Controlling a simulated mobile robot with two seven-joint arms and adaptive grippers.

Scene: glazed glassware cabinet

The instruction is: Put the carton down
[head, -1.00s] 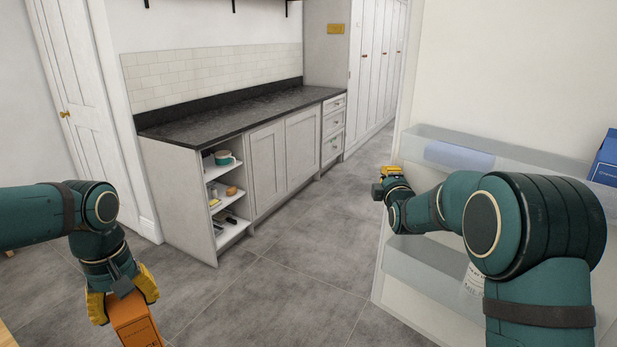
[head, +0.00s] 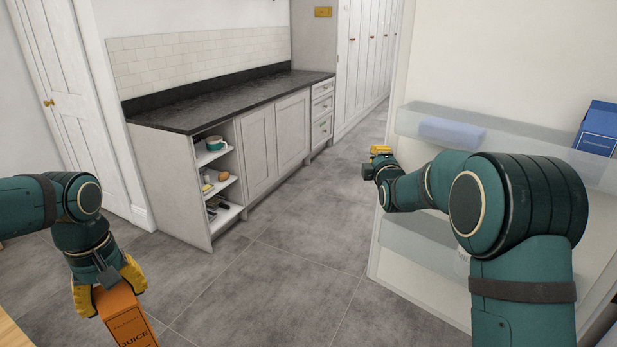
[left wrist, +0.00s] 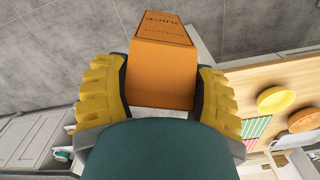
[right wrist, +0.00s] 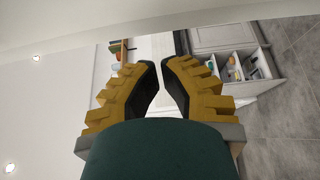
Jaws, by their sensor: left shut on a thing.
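The orange juice carton (head: 127,318) hangs below my left gripper (head: 109,289) at the lower left of the head view. My left gripper is shut on its end, one yellow finger on each side. In the left wrist view the carton (left wrist: 163,70) sits between both fingers (left wrist: 164,85), with lettering on its far part. The carton is over the grey floor in the head view, and its lower end is cut off by the frame. My right gripper (head: 381,152) is far from it, empty; its fingers (right wrist: 160,65) stand a small gap apart.
A wooden tabletop (left wrist: 245,83) with a yellow bowl (left wrist: 275,99), an orange bowl (left wrist: 304,119) and a striped cloth (left wrist: 256,127) lies beside the carton. A grey cabinet with a dark counter (head: 230,98) stands behind. Clear shelves with a blue box (head: 598,128) are at right.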

